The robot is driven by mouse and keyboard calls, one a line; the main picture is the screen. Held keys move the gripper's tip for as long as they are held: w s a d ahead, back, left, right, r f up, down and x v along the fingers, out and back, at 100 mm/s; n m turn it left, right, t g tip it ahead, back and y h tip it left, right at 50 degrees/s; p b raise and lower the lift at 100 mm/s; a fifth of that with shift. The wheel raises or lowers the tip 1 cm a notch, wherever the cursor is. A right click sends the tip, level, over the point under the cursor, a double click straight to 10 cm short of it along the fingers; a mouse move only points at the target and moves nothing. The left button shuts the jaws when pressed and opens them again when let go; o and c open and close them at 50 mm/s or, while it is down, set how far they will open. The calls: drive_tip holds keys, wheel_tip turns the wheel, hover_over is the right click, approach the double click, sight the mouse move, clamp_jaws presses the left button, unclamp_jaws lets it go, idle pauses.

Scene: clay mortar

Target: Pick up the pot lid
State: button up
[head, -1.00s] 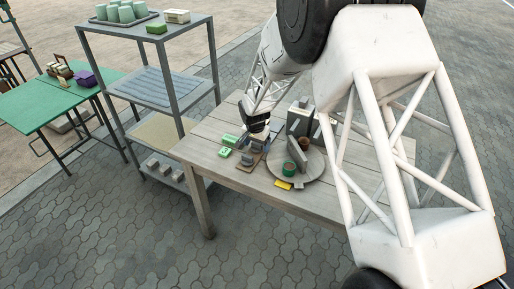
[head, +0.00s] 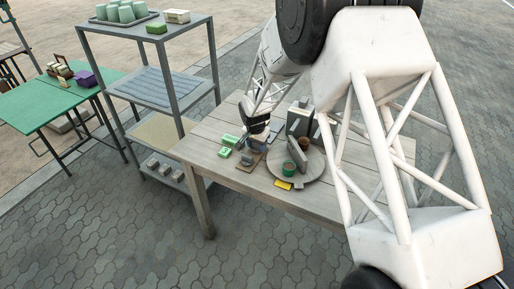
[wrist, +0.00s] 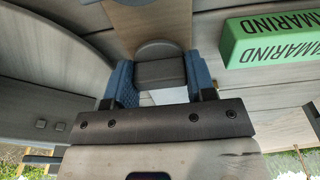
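The pot lid (wrist: 160,48) shows in the wrist view as a grey rounded piece, with a dark grey block, seemingly its grip, in front of it. My gripper (wrist: 162,78) has its two blue-padded fingers on either side of that block. Both pads appear to touch it, with no clear gap. The fingers hide part of the lid. In the head view my gripper (head: 255,138) is low over the table at a brown board (head: 247,168). Small grey pieces there are too small to tell apart.
Green boxes (head: 226,146) lie left of the board; one, lettered TAMARIND (wrist: 268,40), is right of my fingers. A round grey tray (head: 314,172) holds a green pot (head: 288,168) and upright grey slabs. A yellow block (head: 283,184) lies at its front edge. A shelf (head: 165,88) stands left.

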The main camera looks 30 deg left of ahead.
drive_tip(key=shift+r, duration=0.1)
drive_tip(key=shift+c, duration=0.2)
drive_tip(key=shift+r, duration=0.35)
wheel_tip(320, 180, up, 3)
drive_tip(key=s+d, duration=0.3)
drive_tip(key=s, duration=0.1)
drive_tip(key=s+d, duration=0.3)
drive_tip(key=s, duration=0.1)
drive_tip(key=s+d+r, duration=0.1)
drive_tip(key=s+d, duration=0.3)
drive_tip(key=shift+s+d, duration=0.1)
drive_tip(key=shift+s, duration=0.05)
idle(0.7)
drive_tip(key=w+d+r+m, duration=0.1)
drive_tip(key=w+d+r, duration=0.4)
drive_tip(key=w+d, duration=0.1)
drive_tip(key=shift+d+r, duration=0.2)
drive_tip(key=shift+f, duration=0.2)
idle(0.5)
